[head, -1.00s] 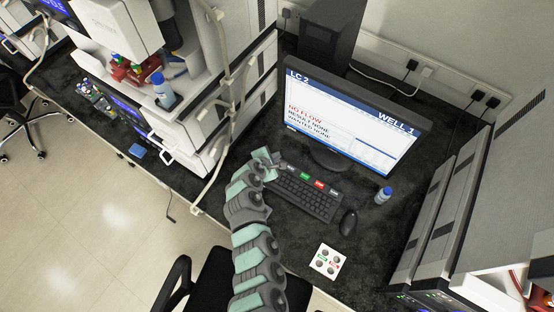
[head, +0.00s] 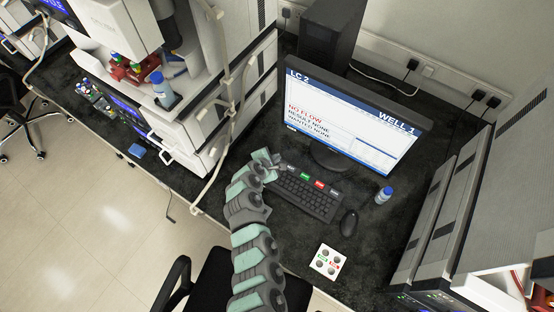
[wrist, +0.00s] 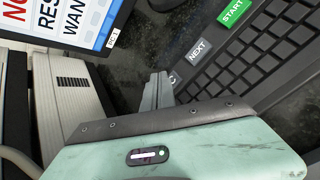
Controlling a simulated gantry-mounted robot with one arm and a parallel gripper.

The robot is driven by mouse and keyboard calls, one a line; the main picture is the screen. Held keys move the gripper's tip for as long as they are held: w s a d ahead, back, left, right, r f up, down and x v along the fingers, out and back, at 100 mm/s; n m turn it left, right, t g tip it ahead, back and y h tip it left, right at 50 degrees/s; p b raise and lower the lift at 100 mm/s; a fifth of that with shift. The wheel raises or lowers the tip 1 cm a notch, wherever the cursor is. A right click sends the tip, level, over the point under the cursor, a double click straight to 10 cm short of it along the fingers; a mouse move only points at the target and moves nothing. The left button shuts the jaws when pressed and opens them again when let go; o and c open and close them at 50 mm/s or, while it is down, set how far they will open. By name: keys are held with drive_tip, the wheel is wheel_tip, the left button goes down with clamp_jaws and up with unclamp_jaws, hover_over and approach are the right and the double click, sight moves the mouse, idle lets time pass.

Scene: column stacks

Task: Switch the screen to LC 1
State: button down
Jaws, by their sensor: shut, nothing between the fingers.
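The screen (head: 345,128) stands on the dark bench and reads LC 2 at its upper left, WELL 1 at its right, and NO FLOW, RESULT NONE, WANTED NONE. The keyboard (head: 302,198) lies in front of it, with coloured labelled keys along its top edge. In the wrist view a grey key marked NEXT (wrist: 198,50) and a green key marked START (wrist: 234,12) show on the keyboard. My gripper (head: 277,160) is shut and empty at the keyboard's left end. In the wrist view its fingertips (wrist: 158,82) are close to the NEXT key; I cannot tell whether they touch the keyboard.
A mouse (head: 348,223), a blue-capped bottle (head: 383,196) and a white pad with round buttons (head: 328,262) lie right of the keyboard. Instrument stacks stand at both sides. A black chair (head: 205,285) is in front of the bench.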

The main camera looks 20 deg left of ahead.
drive_tip(key=shift+f, duration=0.4)
drive_tip(key=shift+r, duration=0.1)
idle(0.5)
drive_tip(key=shift+r+p, duration=0.6)
drive_tip(key=shift+r, duration=0.15)
wheel_tip(320, 180, up, 5)
drive_tip(key=p, duration=0.4)
idle(1.9)
